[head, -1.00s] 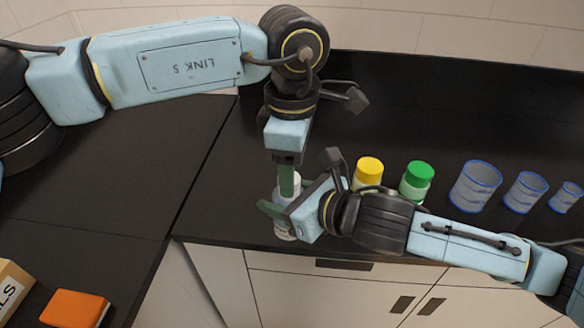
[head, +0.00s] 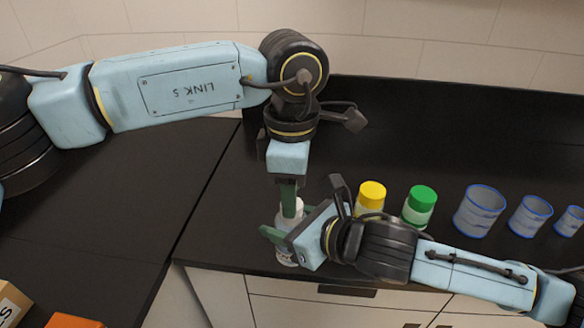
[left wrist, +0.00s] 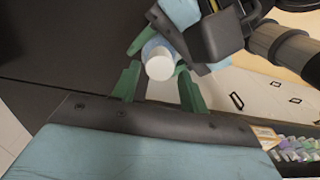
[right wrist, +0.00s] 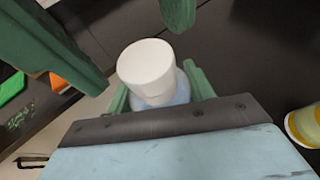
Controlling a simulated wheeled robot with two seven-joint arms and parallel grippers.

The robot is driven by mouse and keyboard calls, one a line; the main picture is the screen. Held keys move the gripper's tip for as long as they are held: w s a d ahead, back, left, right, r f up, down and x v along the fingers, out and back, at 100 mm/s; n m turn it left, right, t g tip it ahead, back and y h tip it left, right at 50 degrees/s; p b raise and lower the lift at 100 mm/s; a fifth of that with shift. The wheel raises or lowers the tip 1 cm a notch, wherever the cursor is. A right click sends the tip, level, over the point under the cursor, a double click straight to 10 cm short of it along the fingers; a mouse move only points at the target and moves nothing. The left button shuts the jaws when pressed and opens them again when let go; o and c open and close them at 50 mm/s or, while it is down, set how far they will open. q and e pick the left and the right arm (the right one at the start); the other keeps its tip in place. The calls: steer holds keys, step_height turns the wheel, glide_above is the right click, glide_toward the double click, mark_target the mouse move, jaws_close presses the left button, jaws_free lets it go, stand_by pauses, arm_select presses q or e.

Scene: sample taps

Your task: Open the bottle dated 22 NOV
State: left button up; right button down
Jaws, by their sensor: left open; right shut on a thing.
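A bottle with a white cap (right wrist: 147,68) stands upright between the green fingers of my right gripper (right wrist: 160,98), which is shut on its body. The same bottle (head: 287,254) shows in the head view near the counter's front edge, largely hidden by both grippers. My left gripper (head: 290,200) points down from above, its fingers open on either side of the cap (left wrist: 159,66). No date can be read on the bottle. A yellow-capped bottle (head: 370,196) and a green-capped bottle (head: 420,206) stand to the right, their labels unreadable.
Several blue-rimmed clear beakers (head: 480,210) stand farther right on the black counter (head: 400,120). An orange box (head: 72,321) and a cardboard box (head: 12,303) sit at the lower left. The counter behind the bottles is clear.

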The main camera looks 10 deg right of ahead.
arm_select(q)
steer(key=shift+f, duration=1)
steer(key=c, duration=0.7)
steer(key=o, duration=1)
steer(key=shift+r, duration=0.15)
